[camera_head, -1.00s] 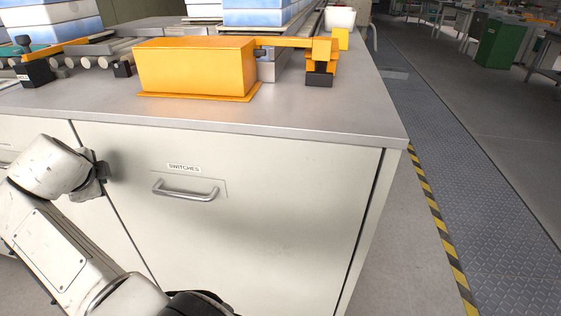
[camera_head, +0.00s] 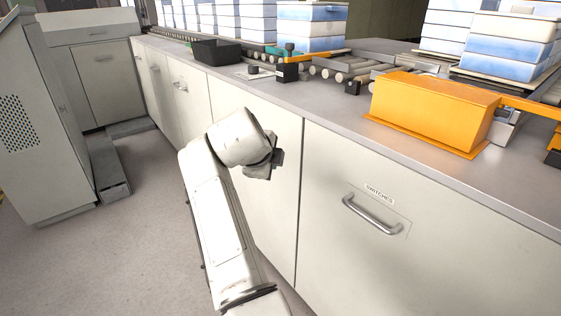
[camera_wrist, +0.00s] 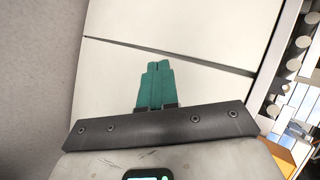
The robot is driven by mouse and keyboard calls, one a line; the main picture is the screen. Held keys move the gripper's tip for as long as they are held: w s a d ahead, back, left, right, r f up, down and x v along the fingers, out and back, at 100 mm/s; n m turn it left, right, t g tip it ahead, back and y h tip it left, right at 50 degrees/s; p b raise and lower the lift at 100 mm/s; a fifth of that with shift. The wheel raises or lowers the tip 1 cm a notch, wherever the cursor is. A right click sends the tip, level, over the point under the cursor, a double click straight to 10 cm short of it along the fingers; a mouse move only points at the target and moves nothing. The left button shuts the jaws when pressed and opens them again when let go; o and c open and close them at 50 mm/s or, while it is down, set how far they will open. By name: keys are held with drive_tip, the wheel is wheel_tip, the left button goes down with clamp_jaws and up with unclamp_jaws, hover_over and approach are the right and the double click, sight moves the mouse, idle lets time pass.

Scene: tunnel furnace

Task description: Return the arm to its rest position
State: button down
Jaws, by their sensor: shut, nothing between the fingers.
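My arm is raised from the lower middle of the head view, bent at its upper end, in front of the pale cabinet fronts. My gripper shows in the wrist view (camera_wrist: 158,68) as two teal fingers pressed together with nothing between them. Behind the fingers are plain pale cabinet panels with a dark seam. In the head view the wrist end is close to the cabinet front, left of the drawer labelled SWITCHES (camera_head: 370,240); the fingers are not clearly visible there. I cannot tell whether anything touches the cabinet.
An orange box (camera_head: 432,110) sits on the grey counter (camera_head: 345,115). A black bin (camera_head: 216,51) and blue-white stacked boxes (camera_head: 310,28) stand farther back. A metal drawer handle (camera_head: 371,214) sticks out at right. A perforated cabinet (camera_head: 35,120) stands left, with open floor (camera_head: 110,250) between.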

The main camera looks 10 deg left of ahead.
drive_tip(key=s+d+f+n+g+h, duration=0.1)
drive_tip(key=s+d+f+n+g, duration=0.2)
drive_tip(key=d+f, duration=0.75)
drive_tip(key=s+d+f+n+h, duration=0.1)
drive_tip(key=s+d+f+n, duration=0.25)
drive_tip(key=d+f, duration=0.7)
drive_tip(key=s+d+f+n+g, duration=0.25)
drive_tip(key=s+d+f, duration=0.25)
drive_tip(key=s+d, duration=0.6)
drive_tip(key=s+d+f+n+g, duration=0.1)
drive_tip(key=s+d+f+n, duration=0.35)
drive_tip(key=s+d, duration=0.65)
drive_tip(key=s+n+g+y, duration=0.2)
drive_tip(key=s+n, duration=0.2)
drive_tip(key=s, duration=1.6)
wheel_tip(320, 180, up, 26)
drive_tip(key=p, duration=2.6)
drive_tip(key=shift+w+d, duration=0.15)
drive_tip(key=shift+d, duration=0.2)
